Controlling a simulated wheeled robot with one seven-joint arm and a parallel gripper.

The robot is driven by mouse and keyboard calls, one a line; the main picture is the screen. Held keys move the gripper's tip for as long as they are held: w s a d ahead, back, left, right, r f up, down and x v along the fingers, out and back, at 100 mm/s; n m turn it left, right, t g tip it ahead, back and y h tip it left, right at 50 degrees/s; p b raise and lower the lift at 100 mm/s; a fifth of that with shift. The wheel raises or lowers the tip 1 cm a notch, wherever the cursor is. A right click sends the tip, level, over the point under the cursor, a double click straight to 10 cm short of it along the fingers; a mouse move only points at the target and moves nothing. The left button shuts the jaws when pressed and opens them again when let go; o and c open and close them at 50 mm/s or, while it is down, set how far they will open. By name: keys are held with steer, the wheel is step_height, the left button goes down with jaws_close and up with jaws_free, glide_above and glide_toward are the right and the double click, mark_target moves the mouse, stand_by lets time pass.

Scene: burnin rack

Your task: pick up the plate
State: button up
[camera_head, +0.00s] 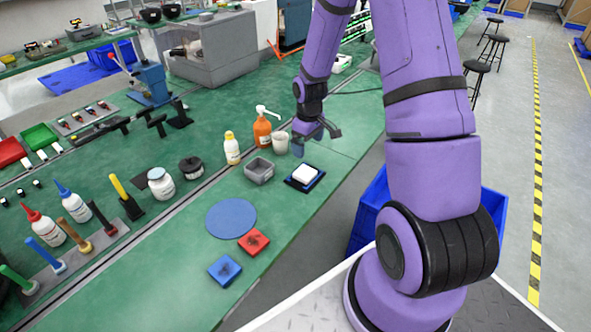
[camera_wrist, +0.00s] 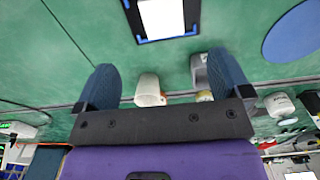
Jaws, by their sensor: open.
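No item is plainly marked as the plate. A white rectangular piece (camera_head: 305,173) lies on a dark square pad with blue corners (camera_head: 291,184) near the bench's front edge. The white piece also shows at the top of the wrist view (camera_wrist: 161,17). A flat blue disc (camera_head: 231,218) lies farther left on the bench; part of it shows in the wrist view (camera_wrist: 296,33). My gripper (camera_head: 317,143) is open and empty above the bench, beyond the white piece in the head view. In the wrist view its two blue fingers (camera_wrist: 160,62) are spread wide.
A white cup (camera_head: 281,143), an orange pump bottle (camera_head: 262,128) and a grey open box (camera_head: 259,170) stand close to my gripper. Red (camera_head: 253,242) and blue (camera_head: 225,270) square pieces lie near the front edge. The green bench right of the white piece is clear.

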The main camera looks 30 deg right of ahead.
mark_target(305, 173)
steer(key=shift+w+a+f, duration=0.1)
steer(key=shift+a+f, duration=0.05)
steer(key=shift+f, duration=2.75)
steer(key=shift+w+a+f, duration=0.1)
steer(key=shift+f, duration=2.8)
steer(key=c, duration=1)
steer(key=shift+r, duration=0.15)
